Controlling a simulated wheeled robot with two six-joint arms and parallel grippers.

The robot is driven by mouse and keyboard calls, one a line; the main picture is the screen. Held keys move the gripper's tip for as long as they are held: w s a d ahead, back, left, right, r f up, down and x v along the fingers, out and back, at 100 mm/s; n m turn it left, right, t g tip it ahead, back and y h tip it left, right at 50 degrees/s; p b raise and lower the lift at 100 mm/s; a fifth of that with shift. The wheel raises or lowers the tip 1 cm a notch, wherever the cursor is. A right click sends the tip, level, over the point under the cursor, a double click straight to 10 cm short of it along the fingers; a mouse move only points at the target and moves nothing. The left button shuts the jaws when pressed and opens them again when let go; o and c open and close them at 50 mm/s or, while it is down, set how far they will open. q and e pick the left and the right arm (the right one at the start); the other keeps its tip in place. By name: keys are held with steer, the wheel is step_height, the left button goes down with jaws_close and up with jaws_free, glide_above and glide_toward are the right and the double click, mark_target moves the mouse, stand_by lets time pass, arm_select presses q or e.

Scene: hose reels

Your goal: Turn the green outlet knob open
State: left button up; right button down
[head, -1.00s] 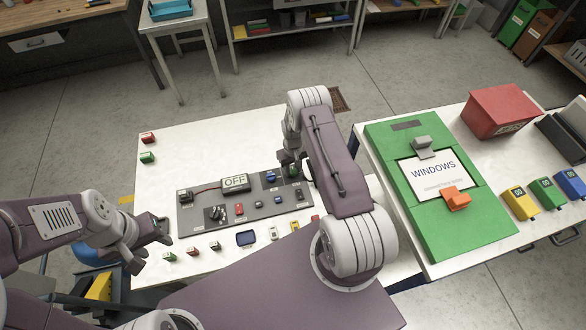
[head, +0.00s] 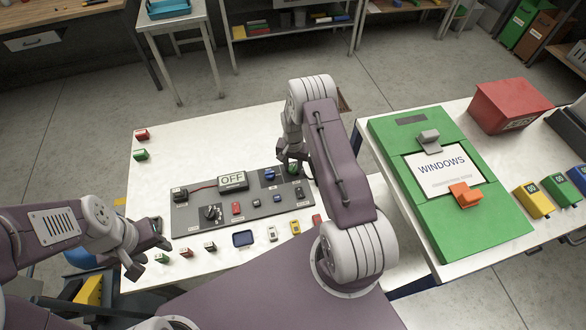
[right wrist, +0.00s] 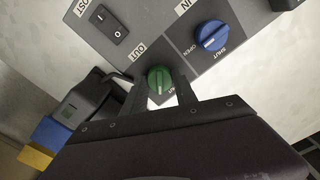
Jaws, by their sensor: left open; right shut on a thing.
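The green outlet knob (right wrist: 160,80) sits on the grey panel (right wrist: 150,15) by the label OUT, with a white pointer line that runs down the picture in the right wrist view. A partly hidden SHUT label is just below it. My right gripper (right wrist: 161,93) is shut on the knob, one finger on each side. In the head view, my right gripper (head: 291,160) mostly covers the green knob (head: 294,168). My left gripper (head: 150,250) is open and empty, left of the panel's front corner.
A blue inlet knob (right wrist: 211,36) marked IN is right beside the green one. A black rocker switch (right wrist: 109,24) is also close. An OFF display (head: 232,181) stands on the panel. A green WINDOWS board (head: 480,225) lies on the table to the right.

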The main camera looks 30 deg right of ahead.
mark_target(293, 167)
steer(key=m+b, duration=0.2)
steer(key=m, duration=0.2)
steer(key=shift+f+m, duration=0.1)
steer(key=shift+m, duration=0.2)
steer(key=shift+m+b, duration=0.8)
steer(key=shift+m, duration=1.8)
steer(key=c, duration=1)
jaws_free()
steer(key=shift+o, duration=0.2)
step_height(293, 167, up, 9)
steer(key=shift+r+b, duration=0.2)
steer(key=shift+b, duration=0.6)
steer(key=shift+a, duration=0.1)
